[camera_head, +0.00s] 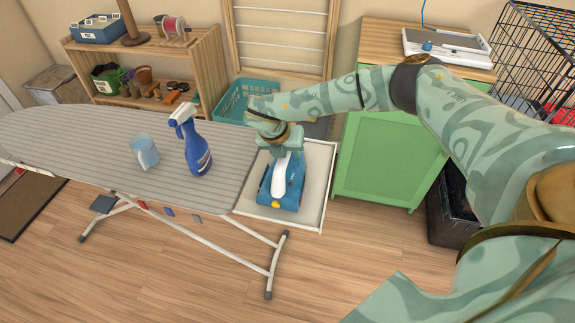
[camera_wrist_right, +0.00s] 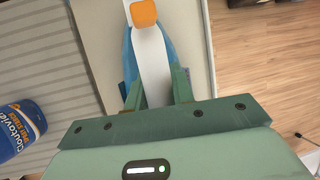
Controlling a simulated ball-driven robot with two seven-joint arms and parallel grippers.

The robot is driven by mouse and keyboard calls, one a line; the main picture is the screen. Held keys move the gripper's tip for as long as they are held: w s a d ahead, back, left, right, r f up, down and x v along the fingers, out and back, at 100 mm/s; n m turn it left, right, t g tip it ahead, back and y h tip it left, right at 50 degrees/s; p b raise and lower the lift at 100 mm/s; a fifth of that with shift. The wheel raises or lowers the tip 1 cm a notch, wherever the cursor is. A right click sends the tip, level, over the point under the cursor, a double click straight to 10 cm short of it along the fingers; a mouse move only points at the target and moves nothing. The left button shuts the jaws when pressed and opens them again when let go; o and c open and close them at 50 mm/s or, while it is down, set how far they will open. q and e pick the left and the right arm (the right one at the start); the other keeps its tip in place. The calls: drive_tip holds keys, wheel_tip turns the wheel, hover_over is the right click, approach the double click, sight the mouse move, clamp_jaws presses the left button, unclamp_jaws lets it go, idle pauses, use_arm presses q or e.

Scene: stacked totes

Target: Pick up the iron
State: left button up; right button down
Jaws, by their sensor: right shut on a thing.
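The iron (camera_head: 284,188) is blue with a white handle and an orange-yellow button. In the head view it is over the white rest (camera_head: 312,209) at the ironing board's right end. I cannot tell whether it touches the rest. My right gripper (camera_head: 288,153) comes down on it from above. In the right wrist view the two fingers of the right gripper (camera_wrist_right: 156,92) are shut on the white handle of the iron (camera_wrist_right: 150,50). The lower part of the iron is hidden behind the gripper there. My left gripper is not in view.
A blue spray bottle (camera_head: 194,146) and a clear blue cup (camera_head: 144,152) stand on the striped ironing board (camera_head: 100,172), left of the iron. A green cabinet (camera_head: 384,160) stands to the right. A teal basket (camera_head: 232,102) is behind the board. Open floor lies in front.

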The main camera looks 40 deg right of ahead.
drive_tip(key=shift+r, duration=0.1)
